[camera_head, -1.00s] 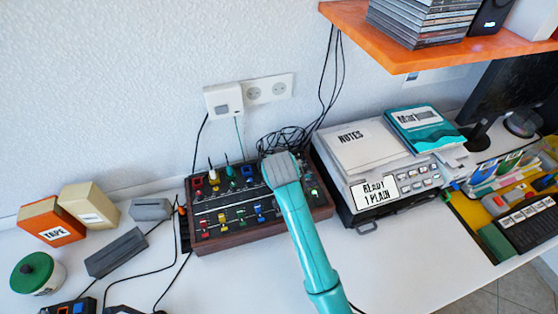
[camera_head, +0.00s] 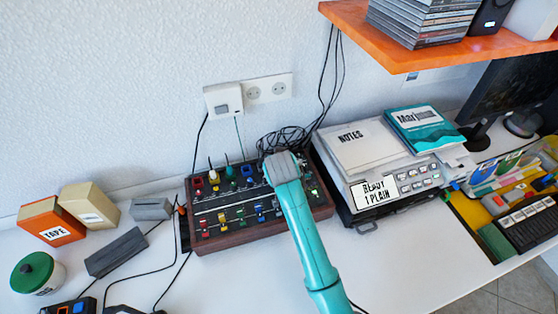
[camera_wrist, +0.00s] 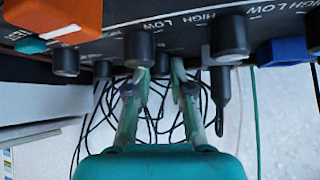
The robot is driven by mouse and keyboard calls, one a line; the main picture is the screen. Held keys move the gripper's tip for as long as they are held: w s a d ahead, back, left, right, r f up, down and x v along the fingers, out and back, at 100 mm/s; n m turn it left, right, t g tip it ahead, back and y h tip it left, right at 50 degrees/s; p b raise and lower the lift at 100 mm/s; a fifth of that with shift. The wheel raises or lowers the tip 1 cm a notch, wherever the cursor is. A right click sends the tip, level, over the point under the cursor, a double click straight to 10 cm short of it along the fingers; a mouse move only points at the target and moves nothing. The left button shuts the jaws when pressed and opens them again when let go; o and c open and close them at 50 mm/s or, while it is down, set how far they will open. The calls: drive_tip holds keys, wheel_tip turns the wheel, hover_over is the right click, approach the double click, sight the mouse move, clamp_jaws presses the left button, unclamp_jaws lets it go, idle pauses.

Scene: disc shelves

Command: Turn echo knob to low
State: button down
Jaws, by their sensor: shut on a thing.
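The mixer panel (camera_head: 214,241) is a dark wood-sided box with coloured knobs and sliders, on the white desk. My teal gripper is over its upper right part in the head view, where my wrist hides the fingers. In the wrist view my gripper (camera_wrist: 160,72) has its two fingertips close together, one on each side of a small black knob (camera_wrist: 161,63). A larger black knob (camera_wrist: 138,47) stands just beside it. LOW and HIGH markings show on the panel near these knobs. I cannot read an echo label.
A tall black knob (camera_wrist: 229,38) and a blue cap (camera_wrist: 283,51) stand to the right in the wrist view. An orange block (camera_wrist: 60,15) is at upper left. Black cables lie behind the mixer. A grey machine with notes (camera_head: 365,145) stands close on the right.

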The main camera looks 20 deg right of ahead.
drive_tip(key=shift+n+y, duration=0.3)
drive_tip(key=shift+n, duration=0.1)
drive_tip(key=n+y, duration=0.2)
drive_tip(key=n, duration=0.1)
drive_tip(key=n+y, duration=0.1)
drive_tip(key=shift+d+n+y, duration=0.3)
drive_tip(key=shift+w+n+g+y, duration=0.1)
drive_tip(key=shift+n+g+y, duration=0.6)
drive_tip(key=shift+n+y, duration=1.5)
drive_tip(key=shift+d+n+h, duration=0.1)
drive_tip(key=shift+n+h, duration=0.3)
drive_tip(key=shift+n, duration=0.1)
drive_tip(key=c, duration=1)
unclamp_jaws()
drive_tip(key=shift+m, duration=0.3)
